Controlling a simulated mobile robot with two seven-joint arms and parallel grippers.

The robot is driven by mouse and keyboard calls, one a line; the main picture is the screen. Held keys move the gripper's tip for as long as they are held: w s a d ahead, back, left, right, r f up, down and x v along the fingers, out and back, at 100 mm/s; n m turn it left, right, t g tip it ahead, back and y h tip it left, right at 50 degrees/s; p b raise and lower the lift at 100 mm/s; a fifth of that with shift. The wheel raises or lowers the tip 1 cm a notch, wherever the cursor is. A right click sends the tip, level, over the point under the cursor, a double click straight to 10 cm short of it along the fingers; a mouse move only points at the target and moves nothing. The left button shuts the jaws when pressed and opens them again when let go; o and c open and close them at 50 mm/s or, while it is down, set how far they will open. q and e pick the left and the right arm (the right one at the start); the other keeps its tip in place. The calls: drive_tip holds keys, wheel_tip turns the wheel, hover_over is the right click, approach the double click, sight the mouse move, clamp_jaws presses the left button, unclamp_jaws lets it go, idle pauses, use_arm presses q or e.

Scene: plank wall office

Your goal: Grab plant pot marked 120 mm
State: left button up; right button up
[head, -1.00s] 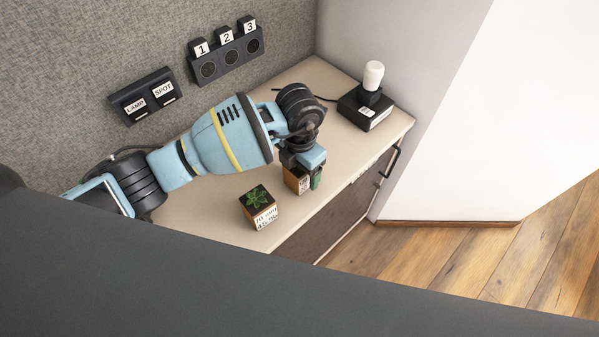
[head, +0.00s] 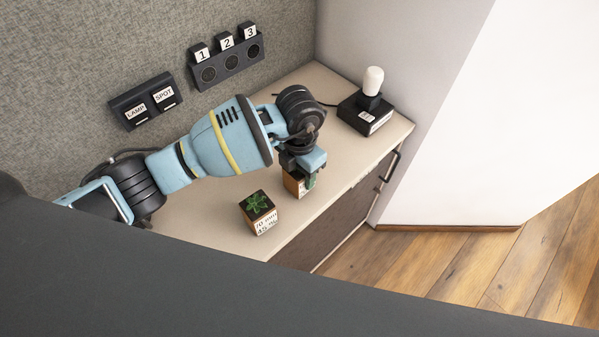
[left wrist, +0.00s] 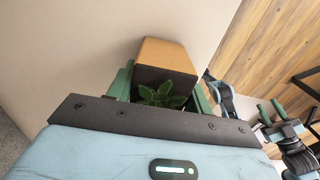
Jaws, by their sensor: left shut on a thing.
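A small square plant pot (head: 292,187) with a wood-coloured face stands near the counter's front edge. My left gripper (head: 304,178) is above it, fingers down, shut around it. In the left wrist view the pot (left wrist: 167,55) shows tan and dark sides with a green plant between the green fingers. I cannot read its marking. A second plant pot (head: 263,224), with a green succulent and a printed millimetre label, stands apart to the left. In the left wrist view my right gripper (left wrist: 272,111) hangs far off at the right, its green fingers apart and empty.
A black box (head: 364,117) with a white-topped lamp stands at the counter's back right. A LAMP/SPOT switch panel (head: 146,99) and a numbered socket panel (head: 228,61) are on the wall. The counter (head: 205,217) is clear around the second pot.

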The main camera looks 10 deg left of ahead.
use_arm(q)
drive_tip(key=r, duration=0.3)
drive_tip(key=shift+s+d, duration=0.2)
drive_tip(key=shift+s, duration=0.15)
drive_tip(key=s+d, duration=0.3)
drive_tip(key=s, duration=0.3)
drive_tip(key=s+d+r, duration=0.1)
drive_tip(key=s+d, duration=0.2)
drive_tip(key=s, duration=0.4)
drive_tip(key=shift+s+d+r, duration=0.15)
drive_tip(key=shift+s+d, duration=0.15)
drive_tip(key=shift+d, duration=0.1)
use_arm(e)
drive_tip(key=shift+r, duration=0.15)
drive_tip(key=shift+w, duration=0.1)
